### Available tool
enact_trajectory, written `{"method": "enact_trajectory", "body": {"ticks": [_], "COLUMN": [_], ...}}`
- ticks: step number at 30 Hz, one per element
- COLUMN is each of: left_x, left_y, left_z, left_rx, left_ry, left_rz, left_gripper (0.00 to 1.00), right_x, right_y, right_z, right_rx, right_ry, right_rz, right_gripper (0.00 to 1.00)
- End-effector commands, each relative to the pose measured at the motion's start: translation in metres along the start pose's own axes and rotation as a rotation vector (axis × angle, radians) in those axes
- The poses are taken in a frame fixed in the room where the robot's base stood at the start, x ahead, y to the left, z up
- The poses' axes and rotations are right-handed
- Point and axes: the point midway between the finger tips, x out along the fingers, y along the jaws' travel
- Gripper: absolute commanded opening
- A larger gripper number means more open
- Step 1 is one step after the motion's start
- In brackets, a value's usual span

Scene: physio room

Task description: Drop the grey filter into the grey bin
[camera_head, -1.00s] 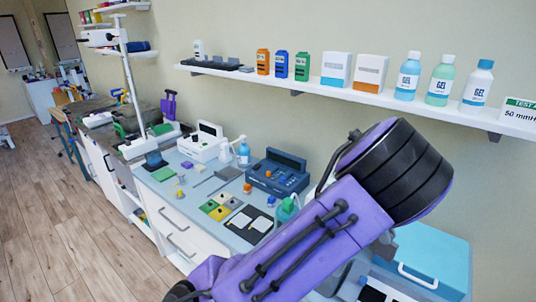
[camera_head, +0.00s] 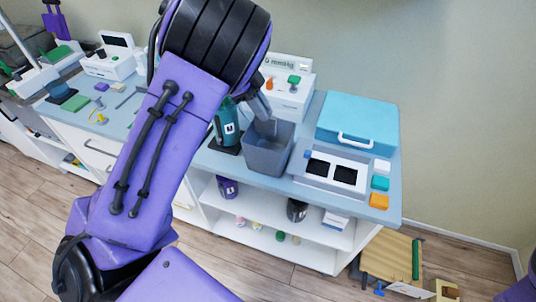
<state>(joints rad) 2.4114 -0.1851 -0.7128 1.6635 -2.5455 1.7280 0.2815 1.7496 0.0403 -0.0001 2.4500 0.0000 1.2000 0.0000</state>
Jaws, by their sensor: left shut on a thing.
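The grey bin (camera_head: 268,158) is an open-topped box standing on the blue-grey counter, right of my purple left arm. My left gripper (camera_head: 262,112) points down over the bin's mouth from behind the forearm. It is shut on a small grey piece, the grey filter (camera_head: 266,127), at the level of the bin's rim. The filter's lower part and the fingertips are hard to make out, and I cannot tell whether it touches the bin. My right gripper is out of view.
A dark teal bottle (camera_head: 226,125) stands close left of the bin. A white device (camera_head: 290,97) is behind it. A tray with black pads (camera_head: 330,172) and a blue case (camera_head: 357,122) are to the right. Open shelves (camera_head: 270,210) lie below the counter.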

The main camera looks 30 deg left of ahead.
Motion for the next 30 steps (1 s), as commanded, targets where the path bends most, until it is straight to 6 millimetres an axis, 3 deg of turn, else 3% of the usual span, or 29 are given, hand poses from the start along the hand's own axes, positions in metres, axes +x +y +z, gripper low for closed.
{"method": "enact_trajectory", "body": {"ticks": [2,11,12,14,23,26,30], "left_x": [0.010,0.008,0.008,0.008,0.006,-0.006,-0.039], "left_y": [0.000,0.000,0.000,0.000,0.000,-0.001,-0.001], "left_z": [0.006,0.005,0.005,0.005,0.005,0.005,0.005], "left_rx": [0.001,0.000,0.000,0.001,0.001,0.003,0.003], "left_ry": [0.000,0.001,0.001,0.000,0.001,0.001,0.001], "left_rz": [-0.001,-0.001,-0.001,-0.001,-0.001,-0.004,-0.005], "left_gripper": [0.00,0.00,0.29,0.46,0.46,0.46,0.46], "right_x": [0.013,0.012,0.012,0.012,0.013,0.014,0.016], "right_y": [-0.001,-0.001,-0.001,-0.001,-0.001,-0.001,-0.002], "right_z": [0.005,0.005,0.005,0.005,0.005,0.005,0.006], "right_rx": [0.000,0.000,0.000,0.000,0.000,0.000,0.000], "right_ry": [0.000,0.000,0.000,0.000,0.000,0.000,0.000], "right_rz": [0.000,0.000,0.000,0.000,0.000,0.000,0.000], "right_gripper": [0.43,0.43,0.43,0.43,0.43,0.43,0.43]}}
